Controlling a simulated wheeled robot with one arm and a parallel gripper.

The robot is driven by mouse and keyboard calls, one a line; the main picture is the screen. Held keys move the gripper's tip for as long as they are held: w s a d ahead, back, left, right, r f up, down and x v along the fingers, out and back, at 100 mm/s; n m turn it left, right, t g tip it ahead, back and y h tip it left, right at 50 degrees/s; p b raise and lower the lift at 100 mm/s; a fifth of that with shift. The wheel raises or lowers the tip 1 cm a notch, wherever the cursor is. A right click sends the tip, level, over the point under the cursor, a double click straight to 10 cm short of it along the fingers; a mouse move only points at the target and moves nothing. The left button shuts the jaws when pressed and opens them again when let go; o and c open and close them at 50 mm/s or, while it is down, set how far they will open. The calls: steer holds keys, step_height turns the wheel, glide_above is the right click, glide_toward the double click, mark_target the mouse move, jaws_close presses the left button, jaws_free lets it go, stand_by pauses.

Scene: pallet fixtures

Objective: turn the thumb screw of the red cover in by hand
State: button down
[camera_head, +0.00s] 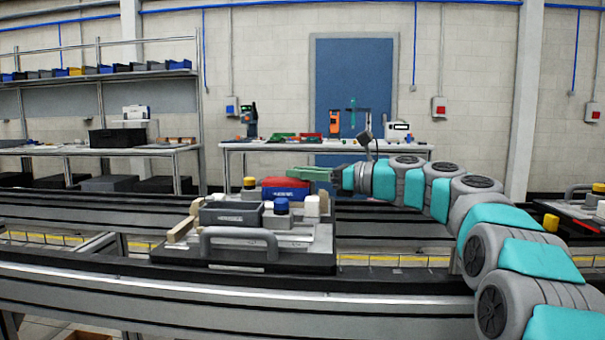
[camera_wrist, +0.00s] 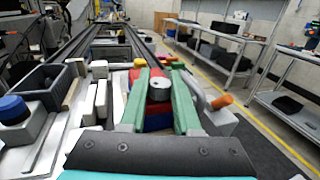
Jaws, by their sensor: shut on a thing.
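The red cover (camera_head: 287,183) sits on a blue block on the pallet fixture, left of my arm in the head view. In the wrist view the red cover (camera_wrist: 158,108) lies between my two green fingers. The thumb screw (camera_wrist: 158,90) is a silver round knob upright on top of it. My gripper (camera_wrist: 158,76) has one finger on each side of the knob and is shut on it. In the head view my gripper (camera_head: 300,172) reaches in from the right, level with the top of the cover. The thumb screw is hidden there.
The pallet (camera_head: 300,248) also carries a dark grey bin (camera_head: 232,217), a blue knob (camera_head: 281,206), a yellow knob (camera_head: 250,182), white blocks and a front handle. It stands on a conveyor. A bench (camera_head: 235,146) and shelving stand behind, apart from the fixture.

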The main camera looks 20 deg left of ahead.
steer(key=shift+w+r+m+t+p, duration=0.1)
steer(key=shift+r+m+t+p, duration=0.35)
steer(key=shift+p, duration=0.45)
steer(key=shift+m+t+p, duration=0.25)
steer(key=shift+t+p, duration=0.3)
steer(key=shift+p, duration=0.1)
steer(key=shift+s+f+m+t+h+p, duration=0.2)
steer(key=shift+f+m+t+h+p, duration=0.15)
steer(key=shift+m+t, duration=0.45)
steer(key=shift+w+f+m+t+h, duration=0.1)
steer(key=shift+m+t+h, duration=0.35)
steer(key=shift+t, duration=0.45)
steer(key=shift+f+m+t+h, duration=0.1)
steer(key=shift+m+t+h, duration=0.3)
steer(key=shift+t, duration=0.5)
steer(key=c, duration=0.6)
jaws_free()
steer(key=shift+r, duration=0.1)
